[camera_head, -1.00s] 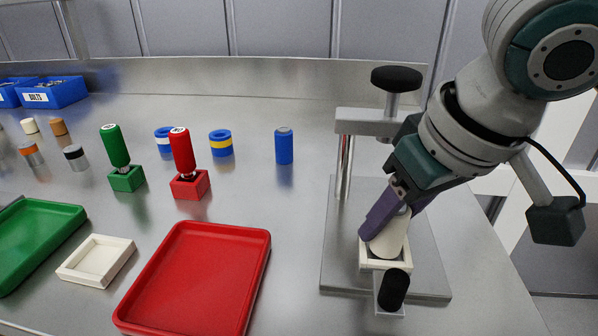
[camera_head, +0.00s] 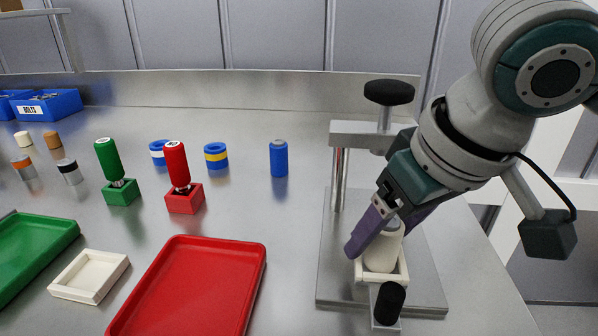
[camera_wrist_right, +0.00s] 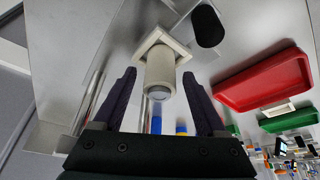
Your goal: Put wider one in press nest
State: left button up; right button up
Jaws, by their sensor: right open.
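A cream cylinder with a grey top (camera_head: 382,252) stands in the square cream press nest (camera_head: 402,268) on the press's metal base. It stands roughly upright in the head view. It also shows in the wrist view (camera_wrist_right: 160,72), inside the nest's frame (camera_wrist_right: 184,52). My right gripper (camera_head: 385,228) is open, its purple fingers on either side of the cylinder's upper part. In the wrist view the fingers (camera_wrist_right: 160,80) are spread with a gap to the cylinder on both sides. The left gripper is not in view.
The press's black-knobbed post (camera_head: 389,92) and crossbar (camera_head: 350,133) rise behind the nest. A black handle (camera_head: 389,302) is in front. A red tray (camera_head: 256,275), cream square frame (camera_head: 122,262), red stamp (camera_head: 184,200), green stamp (camera_head: 121,192) and blue cylinder (camera_head: 279,158) stand left.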

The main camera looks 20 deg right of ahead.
pick_arm(q)
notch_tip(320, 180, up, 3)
jog(key=p, duration=0.3)
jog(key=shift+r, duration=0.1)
pick_arm(e)
jog(key=v, duration=1.2)
jog(key=shift+w, duration=0.1)
